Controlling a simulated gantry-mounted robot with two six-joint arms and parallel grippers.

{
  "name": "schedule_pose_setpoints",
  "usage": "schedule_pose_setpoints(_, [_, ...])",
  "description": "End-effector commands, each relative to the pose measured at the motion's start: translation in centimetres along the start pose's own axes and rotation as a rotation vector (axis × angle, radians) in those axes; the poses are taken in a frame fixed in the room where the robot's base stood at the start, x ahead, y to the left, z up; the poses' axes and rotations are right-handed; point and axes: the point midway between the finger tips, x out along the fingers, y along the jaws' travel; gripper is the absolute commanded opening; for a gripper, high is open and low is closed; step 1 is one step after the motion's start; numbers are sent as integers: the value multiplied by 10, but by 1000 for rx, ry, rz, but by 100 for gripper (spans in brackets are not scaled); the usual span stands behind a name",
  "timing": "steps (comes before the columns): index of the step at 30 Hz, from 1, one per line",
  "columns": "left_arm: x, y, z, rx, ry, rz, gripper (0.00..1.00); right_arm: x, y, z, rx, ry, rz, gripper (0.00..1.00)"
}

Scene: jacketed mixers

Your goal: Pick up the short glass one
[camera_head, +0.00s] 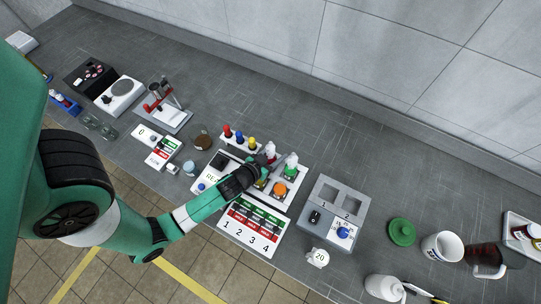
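My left arm reaches in from the left, and its dark gripper (264,170) is over the white station with coloured vessels. The fingers are small and partly hidden, so I cannot tell whether they are open or hold anything. Low clear glass vessels (95,122) stand on the bench at the left, away from the gripper. A small pale jar (189,168) stands left of the station. My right gripper is out of view.
A numbered panel (252,226) lies in front of the station. A grey two-slot block (334,207) is to its right. Further right are a green lid (401,232), a white mug (442,247) and a dark-red pitcher (485,257).

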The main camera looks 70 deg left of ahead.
Motion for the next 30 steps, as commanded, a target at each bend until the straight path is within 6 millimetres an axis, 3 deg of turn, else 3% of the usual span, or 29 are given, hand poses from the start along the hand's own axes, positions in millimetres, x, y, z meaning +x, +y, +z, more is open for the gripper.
schedule_pose_setpoints(3, [0,0,0,0,1,0,0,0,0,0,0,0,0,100])
schedule_pose_setpoints(13, [-2,0,-4,-1,2,0,0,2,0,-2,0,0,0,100])
schedule_pose_setpoints(20, [-16,0,-33,-1,5,0,0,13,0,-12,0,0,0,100])
schedule_pose_setpoints(28, [-85,5,-62,3,2,4,0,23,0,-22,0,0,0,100])
schedule_pose_setpoints(30, [-108,8,-56,9,-2,9,0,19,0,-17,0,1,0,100])
